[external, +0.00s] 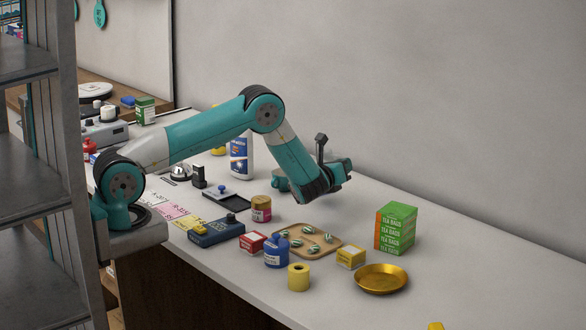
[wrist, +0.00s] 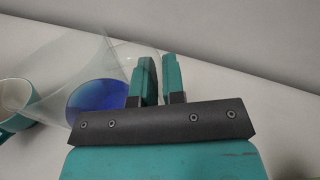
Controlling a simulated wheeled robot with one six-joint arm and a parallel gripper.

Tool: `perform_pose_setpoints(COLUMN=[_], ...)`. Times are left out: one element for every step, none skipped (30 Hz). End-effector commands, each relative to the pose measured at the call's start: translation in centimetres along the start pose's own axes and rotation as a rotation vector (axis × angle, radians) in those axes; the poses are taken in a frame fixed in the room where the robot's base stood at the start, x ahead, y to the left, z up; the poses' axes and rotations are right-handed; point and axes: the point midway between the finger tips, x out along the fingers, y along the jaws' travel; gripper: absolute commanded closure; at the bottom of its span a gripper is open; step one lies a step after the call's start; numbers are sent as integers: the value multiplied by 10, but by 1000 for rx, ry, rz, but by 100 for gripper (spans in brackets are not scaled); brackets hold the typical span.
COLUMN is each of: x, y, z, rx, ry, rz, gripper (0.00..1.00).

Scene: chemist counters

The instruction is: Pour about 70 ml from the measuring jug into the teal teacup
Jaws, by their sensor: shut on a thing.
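The measuring jug (wrist: 62,72) is clear and holds blue liquid (wrist: 98,97). It fills the left of the wrist view, just left of my gripper's fingers. My gripper (wrist: 160,72) is shut on the jug, at its right side; the exact grip is partly hidden by the fingers. The teal teacup (wrist: 17,96) has a pale inside and shows at the left edge of the wrist view, beyond the jug's wall. I cannot tell the jug's tilt surely.
On the counter (external: 480,275), a green tea bags box (external: 396,229) and a brass dish (external: 381,279) stand at right. A wooden board (external: 322,251) with small striped pieces, a blue jar (external: 276,252) and a yellow roll (external: 298,278) are in front. A white bottle (external: 241,160) stands behind the arm.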

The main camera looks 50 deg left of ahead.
Motion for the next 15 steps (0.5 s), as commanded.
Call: perform_pose_setpoints(x=[1, 0, 0, 0, 1, 0, 0, 0, 0, 0, 0, 0, 0, 0, 0], y=[3, 5, 7, 8, 10, 13, 15, 17, 20, 22, 24, 27, 28, 28, 30], z=[4, 6, 8, 11, 13, 15, 17, 18, 21, 23, 24, 27, 28, 29, 30], rx=[-29, -49, -74, -94, -115, -140, -160, -178, -205, -224, -244, -270, -290, -309, -334], ry=[-4, -4, -3, -3, -4, -4, -3, -4, -5, -4, -4, -4, -5, -5, -4], rz=[0, 0, 1, 1, 1, 1, 1, 0, 0, 1, 1, 1, -1, -1, -1], gripper=[100, 100, 100, 100, 100, 100, 100, 100, 100, 100, 100, 100, 100, 100, 100])
